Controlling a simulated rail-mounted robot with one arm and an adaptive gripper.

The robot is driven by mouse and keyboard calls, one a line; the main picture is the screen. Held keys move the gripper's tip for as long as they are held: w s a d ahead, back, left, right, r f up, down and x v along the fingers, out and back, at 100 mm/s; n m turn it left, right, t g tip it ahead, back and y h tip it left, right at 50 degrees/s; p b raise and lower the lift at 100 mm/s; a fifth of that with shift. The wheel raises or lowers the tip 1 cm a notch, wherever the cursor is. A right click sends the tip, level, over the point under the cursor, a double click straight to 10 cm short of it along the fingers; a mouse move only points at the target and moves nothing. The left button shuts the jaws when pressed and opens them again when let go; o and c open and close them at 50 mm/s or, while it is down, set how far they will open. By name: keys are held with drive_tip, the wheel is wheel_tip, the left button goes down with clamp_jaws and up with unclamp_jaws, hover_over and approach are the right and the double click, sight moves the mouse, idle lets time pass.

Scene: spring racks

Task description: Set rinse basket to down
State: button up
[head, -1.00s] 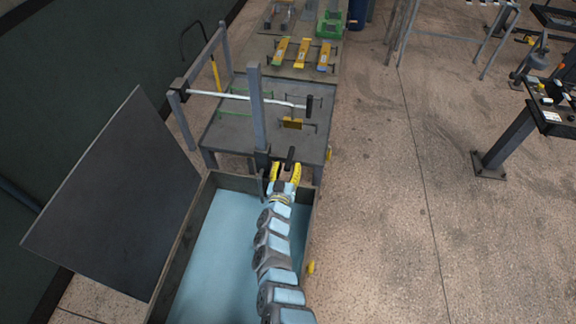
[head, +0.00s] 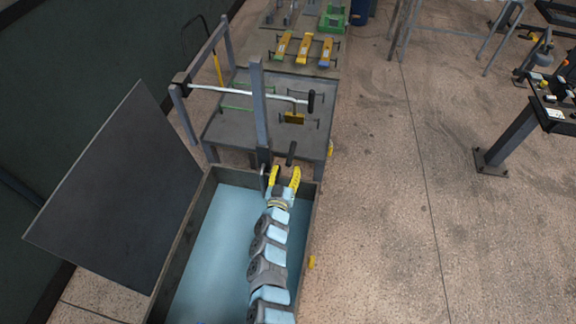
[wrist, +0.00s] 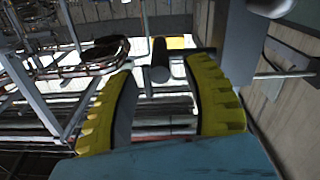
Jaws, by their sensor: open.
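A tank (head: 183,240) with pale blue liquid (head: 225,235) stands at the lower middle of the head view. A grey upright post (head: 260,105) rises at its far end. A short dark lever handle (head: 291,153) sticks out near the foot of the post; it also shows in the wrist view (wrist: 160,64). My gripper (head: 285,177) is open at the tank's far edge, just short of the handle. In the wrist view the handle's end lies between the yellow fingers of my gripper (wrist: 163,80), with no clear contact. I cannot make out the rinse basket itself.
A large dark panel (head: 120,190) slants beside the tank's left side. A long pale bar (head: 235,92) with a black grip crosses above the grey table (head: 240,128) behind the tank. Open floor (head: 400,240) lies to the right.

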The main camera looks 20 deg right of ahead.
drive_tip(key=v, duration=0.8)
idle(0.8)
